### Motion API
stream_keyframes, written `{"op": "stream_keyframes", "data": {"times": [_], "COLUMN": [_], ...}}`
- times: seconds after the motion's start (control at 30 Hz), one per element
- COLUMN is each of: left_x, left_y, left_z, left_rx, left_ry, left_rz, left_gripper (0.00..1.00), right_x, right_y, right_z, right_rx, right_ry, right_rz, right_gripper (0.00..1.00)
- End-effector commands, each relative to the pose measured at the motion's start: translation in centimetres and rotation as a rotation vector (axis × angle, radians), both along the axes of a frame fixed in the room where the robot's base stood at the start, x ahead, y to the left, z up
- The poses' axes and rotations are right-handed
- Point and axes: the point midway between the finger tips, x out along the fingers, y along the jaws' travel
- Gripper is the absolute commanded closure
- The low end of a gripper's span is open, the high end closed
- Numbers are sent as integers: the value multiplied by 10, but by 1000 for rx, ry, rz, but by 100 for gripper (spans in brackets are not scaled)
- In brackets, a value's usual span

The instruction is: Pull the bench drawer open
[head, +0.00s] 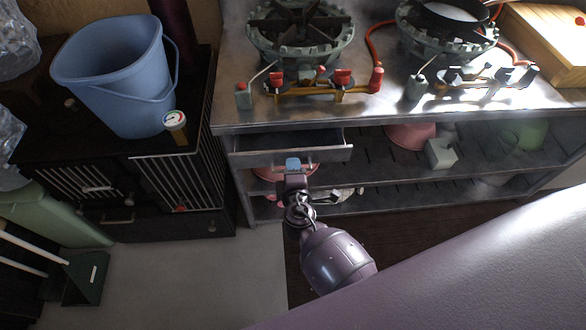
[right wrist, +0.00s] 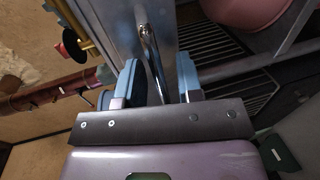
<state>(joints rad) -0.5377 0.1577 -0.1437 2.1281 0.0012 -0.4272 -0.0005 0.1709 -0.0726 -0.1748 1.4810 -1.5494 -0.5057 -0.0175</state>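The bench drawer (head: 335,154) sits under the left end of the metal bench top and appears to stand a little way out, with a dark gap above its front. Its bar handle (right wrist: 150,45) shows as a shiny rod in the right wrist view. My right gripper (head: 293,164) is at the drawer front in the head view. In the right wrist view its two blue fingers (right wrist: 162,84) stand apart, one on each side of the handle, with space visible between them. Contact with the handle is not clear. My left gripper is not in view.
Gas burners (head: 300,35) and a wooden box (head: 545,45) stand on the bench. Pink and green bowls sit on the slatted shelf (head: 470,155) below. A blue bucket (head: 115,75) stands on a black cabinet (head: 120,165) at left. Grey floor (head: 220,280) in front is clear.

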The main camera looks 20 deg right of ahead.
Motion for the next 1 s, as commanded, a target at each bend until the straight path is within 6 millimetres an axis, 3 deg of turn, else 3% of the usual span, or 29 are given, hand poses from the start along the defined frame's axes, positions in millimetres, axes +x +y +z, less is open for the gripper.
{"op": "stream_keyframes", "data": {"times": [0.27, 0.5, 1.0], "left_x": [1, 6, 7], "left_y": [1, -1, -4], "left_z": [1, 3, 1], "left_rx": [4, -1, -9], "left_ry": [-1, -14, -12], "left_rz": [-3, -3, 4], "left_gripper": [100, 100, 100], "right_x": [1, 1, -1], "right_y": [-1, -1, 0], "right_z": [0, 0, -1], "right_rx": [0, 0, 1], "right_ry": [0, 0, 1], "right_rz": [0, 0, 0], "right_gripper": [67, 100, 100]}}
